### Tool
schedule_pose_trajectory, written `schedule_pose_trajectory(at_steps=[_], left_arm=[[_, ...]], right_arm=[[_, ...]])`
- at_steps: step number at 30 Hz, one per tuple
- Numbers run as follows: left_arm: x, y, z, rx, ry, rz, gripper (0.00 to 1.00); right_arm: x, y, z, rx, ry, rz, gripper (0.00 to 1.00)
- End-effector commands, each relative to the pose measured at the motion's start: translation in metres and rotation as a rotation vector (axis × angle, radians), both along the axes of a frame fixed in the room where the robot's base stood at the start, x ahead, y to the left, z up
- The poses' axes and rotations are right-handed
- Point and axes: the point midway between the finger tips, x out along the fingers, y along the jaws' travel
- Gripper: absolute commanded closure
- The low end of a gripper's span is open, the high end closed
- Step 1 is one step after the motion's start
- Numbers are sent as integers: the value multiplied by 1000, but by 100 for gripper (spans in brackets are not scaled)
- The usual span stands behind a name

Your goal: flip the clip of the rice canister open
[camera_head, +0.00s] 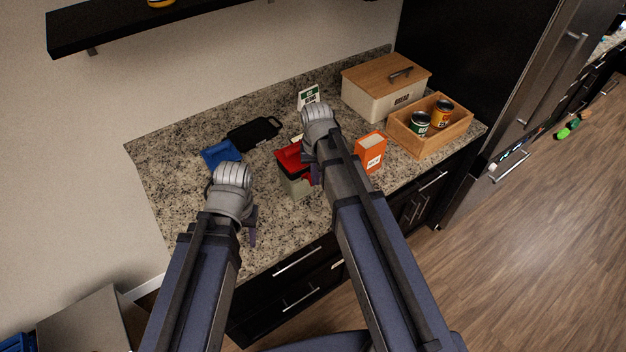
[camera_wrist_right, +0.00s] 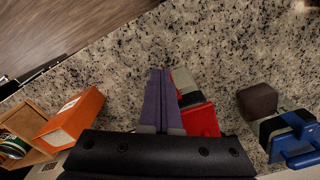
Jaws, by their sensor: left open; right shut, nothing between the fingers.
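The canister (camera_head: 297,184) has a red lid and a pale grey-green body and stands on the counter, partly hidden behind my right arm. In the right wrist view, its red lid (camera_wrist_right: 201,121) and dark band lie just right of my fingers. I cannot make out the clip or any rice label. My right gripper (camera_head: 316,175) is at the canister's right side; its purple fingers (camera_wrist_right: 160,100) are pressed together with nothing between them. I cannot tell whether they touch the canister. My left gripper (camera_head: 253,230) is open and empty, left of the canister near the counter's front edge.
An orange box (camera_head: 370,153) stands close right of my right gripper. A wooden crate with cans (camera_head: 432,148) and a bread box (camera_head: 372,99) are further right. The left counter (camera_head: 170,180) is clear.

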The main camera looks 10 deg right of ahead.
Motion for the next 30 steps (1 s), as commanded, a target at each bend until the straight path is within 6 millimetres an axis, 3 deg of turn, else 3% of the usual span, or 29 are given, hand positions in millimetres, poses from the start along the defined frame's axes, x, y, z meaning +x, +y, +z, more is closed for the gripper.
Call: schedule_pose_trajectory(at_steps=[30], left_arm=[[0,0,-32,0,0,0,50]], right_arm=[[-8,-3,-32,0,1,0,100]])
